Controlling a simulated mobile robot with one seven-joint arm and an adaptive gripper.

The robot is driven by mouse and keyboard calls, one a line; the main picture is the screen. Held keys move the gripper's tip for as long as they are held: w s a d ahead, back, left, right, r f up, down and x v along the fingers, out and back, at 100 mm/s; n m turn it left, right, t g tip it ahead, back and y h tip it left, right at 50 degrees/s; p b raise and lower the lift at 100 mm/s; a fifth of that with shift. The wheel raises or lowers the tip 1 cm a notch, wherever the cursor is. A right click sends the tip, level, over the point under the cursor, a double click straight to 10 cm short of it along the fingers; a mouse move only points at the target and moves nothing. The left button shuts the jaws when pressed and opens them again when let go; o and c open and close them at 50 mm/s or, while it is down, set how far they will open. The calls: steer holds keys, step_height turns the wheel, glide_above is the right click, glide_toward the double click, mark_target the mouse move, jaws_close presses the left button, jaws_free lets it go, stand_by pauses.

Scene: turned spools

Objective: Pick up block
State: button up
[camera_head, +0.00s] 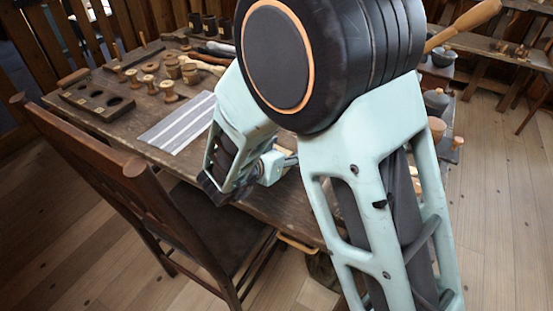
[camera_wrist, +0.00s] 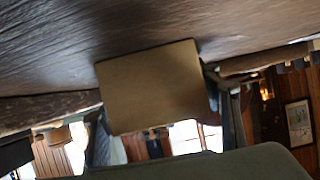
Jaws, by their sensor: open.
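A tan block (camera_wrist: 150,85) with a flat, nearly square face fills the middle of the wrist view, against the dark wooden table surface (camera_wrist: 60,45), which appears at the top of that tilted picture. My gripper (camera_wrist: 162,118) is open, with a finger partly visible on each side of the block. The block lies close in front of it; I cannot tell whether either finger touches it. In the head view my own arm covers the block and the fingertips.
The table also holds a striped grey sheet (camera_head: 178,122), a dark holed rack (camera_head: 97,100) and several turned spools (camera_head: 168,91) to the left. A wooden chair (camera_head: 135,168) stands against the near side. More pots (camera_head: 436,101) are at right, behind my arm.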

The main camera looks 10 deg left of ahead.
steer(key=c, duration=1.1)
steer(key=shift+c, duration=1.1)
